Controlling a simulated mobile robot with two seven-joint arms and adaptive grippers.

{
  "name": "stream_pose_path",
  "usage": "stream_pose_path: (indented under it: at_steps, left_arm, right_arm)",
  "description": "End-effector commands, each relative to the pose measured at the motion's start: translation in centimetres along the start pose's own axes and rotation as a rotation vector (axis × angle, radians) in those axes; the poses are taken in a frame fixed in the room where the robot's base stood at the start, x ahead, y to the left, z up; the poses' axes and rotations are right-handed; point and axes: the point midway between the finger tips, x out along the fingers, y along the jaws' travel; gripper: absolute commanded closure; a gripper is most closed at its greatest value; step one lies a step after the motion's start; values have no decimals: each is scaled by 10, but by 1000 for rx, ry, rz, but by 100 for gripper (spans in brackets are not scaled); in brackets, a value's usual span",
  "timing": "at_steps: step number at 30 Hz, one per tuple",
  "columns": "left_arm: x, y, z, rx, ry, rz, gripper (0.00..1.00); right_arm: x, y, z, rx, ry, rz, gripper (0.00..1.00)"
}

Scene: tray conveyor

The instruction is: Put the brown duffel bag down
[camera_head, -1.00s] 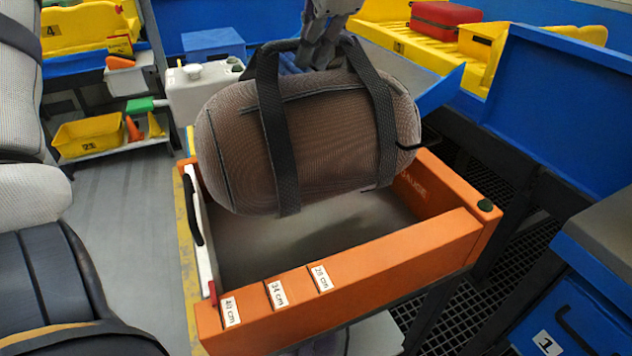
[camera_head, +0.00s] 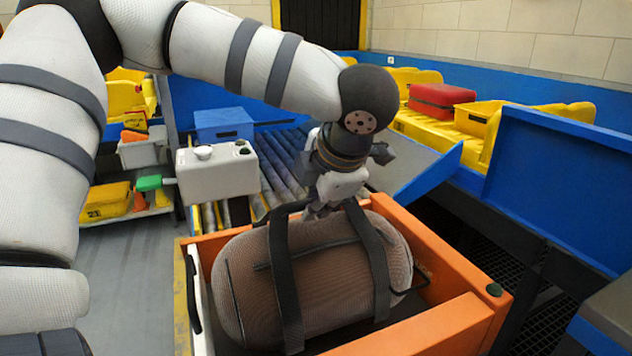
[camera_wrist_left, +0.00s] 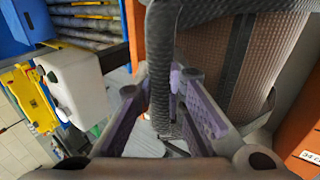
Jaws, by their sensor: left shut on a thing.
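The brown duffel bag (camera_head: 335,265) with dark straps is inside the orange box frame (camera_head: 462,262), low between its walls in the head view. My left gripper (camera_head: 322,208) is above the bag's far side, shut on its strap. In the left wrist view the dark strap (camera_wrist_left: 162,75) runs between the fingers, and the bag's brown side (camera_wrist_left: 215,60) fills the upper right. Whether the bag's underside touches the box floor is hidden. My right gripper is not in view.
A blue panel (camera_head: 560,180) rises at the right. A red case (camera_head: 440,101) lies on a yellow tray behind.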

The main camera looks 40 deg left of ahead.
Motion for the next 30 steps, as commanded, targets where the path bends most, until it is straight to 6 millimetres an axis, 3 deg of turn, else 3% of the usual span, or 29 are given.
stream_pose_path:
  at_steps: [7, 9, 11, 20, 23, 30]
  left_arm:
    - [-2, 2, 1, -6, -8, 5, 100]
    - [-1, 0, 0, -4, -4, 1, 78]
    - [-1, 0, 0, -4, -4, 1, 69]
    - [-2, 1, 0, -3, -3, 1, 69]
    - [-18, 2, 1, -3, -5, 4, 69]
    - [-83, 2, 1, -3, -6, 5, 69]
  right_arm:
    - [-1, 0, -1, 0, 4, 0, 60]
    - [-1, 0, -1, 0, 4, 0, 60]
    - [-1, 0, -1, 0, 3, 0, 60]
    - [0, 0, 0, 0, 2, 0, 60]
    - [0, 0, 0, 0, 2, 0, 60]
    - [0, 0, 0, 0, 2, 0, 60]
